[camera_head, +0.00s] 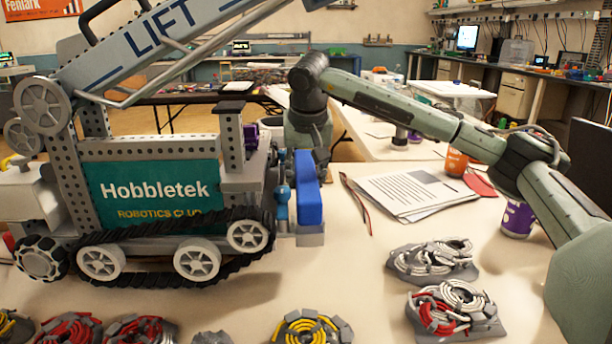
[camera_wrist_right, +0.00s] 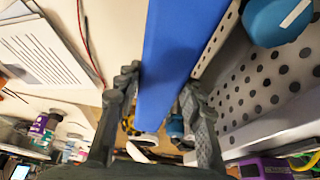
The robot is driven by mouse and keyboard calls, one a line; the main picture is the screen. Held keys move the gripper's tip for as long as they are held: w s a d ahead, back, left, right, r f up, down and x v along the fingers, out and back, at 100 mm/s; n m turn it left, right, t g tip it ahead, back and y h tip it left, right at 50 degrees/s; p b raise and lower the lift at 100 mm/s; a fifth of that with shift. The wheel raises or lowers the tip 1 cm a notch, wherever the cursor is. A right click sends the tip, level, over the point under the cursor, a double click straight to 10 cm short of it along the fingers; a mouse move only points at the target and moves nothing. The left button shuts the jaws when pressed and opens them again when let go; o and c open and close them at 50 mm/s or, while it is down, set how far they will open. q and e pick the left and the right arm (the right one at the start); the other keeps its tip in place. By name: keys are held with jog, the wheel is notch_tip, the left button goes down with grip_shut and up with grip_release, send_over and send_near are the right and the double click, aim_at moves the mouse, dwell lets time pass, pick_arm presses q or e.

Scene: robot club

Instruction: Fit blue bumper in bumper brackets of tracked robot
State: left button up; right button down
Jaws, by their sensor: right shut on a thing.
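The tracked robot (camera_head: 150,195) stands at the left of the table, with a green Hobbletek side panel and black tracks. The blue bumper (camera_head: 308,205) is upright at the robot's right end, beside a grey bracket part (camera_head: 309,239) low down. My right gripper (camera_head: 318,160) comes from behind and is shut on the bumper's upper part. In the right wrist view the bumper (camera_wrist_right: 178,65) runs between my fingers (camera_wrist_right: 160,88), alongside the robot's grey perforated plate (camera_wrist_right: 262,85). Whether the bumper sits in its brackets I cannot tell. My left gripper is out of view.
Papers (camera_head: 410,192) lie right of the bumper. A purple cup (camera_head: 517,218) and an orange cup (camera_head: 457,162) stand near my right arm.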

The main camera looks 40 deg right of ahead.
jog(key=shift+f, duration=1.3)
dwell(1.4)
jog(key=c, duration=0.9)
grip_release()
jog(key=shift+r+p, duration=1.85)
jog(key=shift+r, duration=1.7)
jog(key=shift+f, duration=0.1)
